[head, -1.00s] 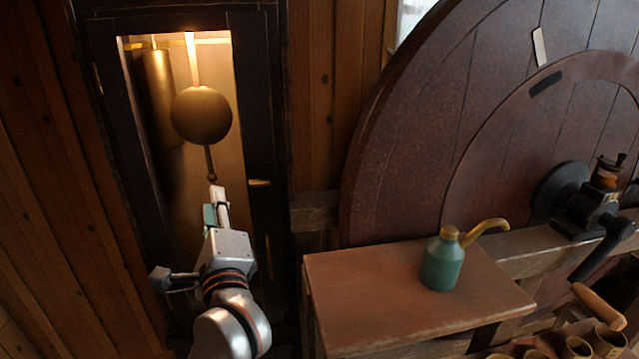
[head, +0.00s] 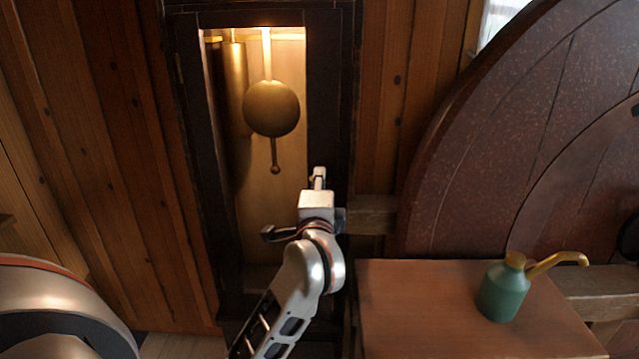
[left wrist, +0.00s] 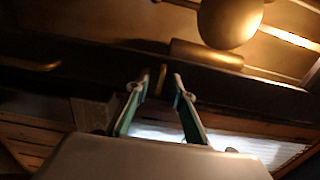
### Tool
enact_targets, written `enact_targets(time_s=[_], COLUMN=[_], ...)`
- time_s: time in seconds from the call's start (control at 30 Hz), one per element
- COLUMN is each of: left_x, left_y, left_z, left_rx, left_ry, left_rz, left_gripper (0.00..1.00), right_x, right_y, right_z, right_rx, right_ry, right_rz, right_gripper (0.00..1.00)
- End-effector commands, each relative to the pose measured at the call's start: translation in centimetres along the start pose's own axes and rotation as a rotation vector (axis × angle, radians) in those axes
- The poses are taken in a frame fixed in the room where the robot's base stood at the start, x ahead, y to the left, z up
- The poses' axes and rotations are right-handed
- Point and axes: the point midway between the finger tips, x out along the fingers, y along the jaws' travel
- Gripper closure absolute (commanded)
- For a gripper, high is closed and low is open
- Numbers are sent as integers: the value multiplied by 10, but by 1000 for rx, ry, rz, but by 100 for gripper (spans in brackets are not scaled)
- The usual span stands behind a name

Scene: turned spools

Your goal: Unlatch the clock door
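The dark clock case has a door frame (head: 323,70) around a lit opening. Inside hangs a brass pendulum bob (head: 271,108). My left gripper (head: 319,174) is at the door's right stile. In the left wrist view its two green-padded fingers (left wrist: 158,84) are apart. A small brass latch (left wrist: 161,75) shows in the gap between the fingertips, lying across the dark stile; I cannot tell whether they touch it. In the head view the gripper hides the latch. A curved brass handle (left wrist: 32,65) is on the stile lower down the door. My right gripper is out of view.
A wooden bench (head: 440,310) stands right of the clock, bearing a green oil can (head: 505,290) with a brass spout. A big dark wooden wheel (head: 500,150) rises behind it. Plank walls (head: 110,150) flank the clock.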

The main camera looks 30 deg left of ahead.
Motion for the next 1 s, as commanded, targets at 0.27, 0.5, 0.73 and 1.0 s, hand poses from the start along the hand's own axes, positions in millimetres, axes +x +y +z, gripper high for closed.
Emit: enact_targets(time_s=[0.27, 0.5, 0.73, 1.0], left_x=[1, 1, 1, 2], left_y=[0, 0, 0, 0], left_z=[0, 0, 0, 0], left_rx=[0, 1, 22, 155], left_ry=[-1, -1, -1, -1], left_rz=[0, 0, 0, 0], left_gripper=[80, 100, 100, 100], right_x=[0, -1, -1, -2], right_y=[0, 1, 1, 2], right_z=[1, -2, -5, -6], right_rx=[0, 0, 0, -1], right_ry=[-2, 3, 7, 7], right_rz=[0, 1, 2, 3], right_gripper=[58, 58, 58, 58])
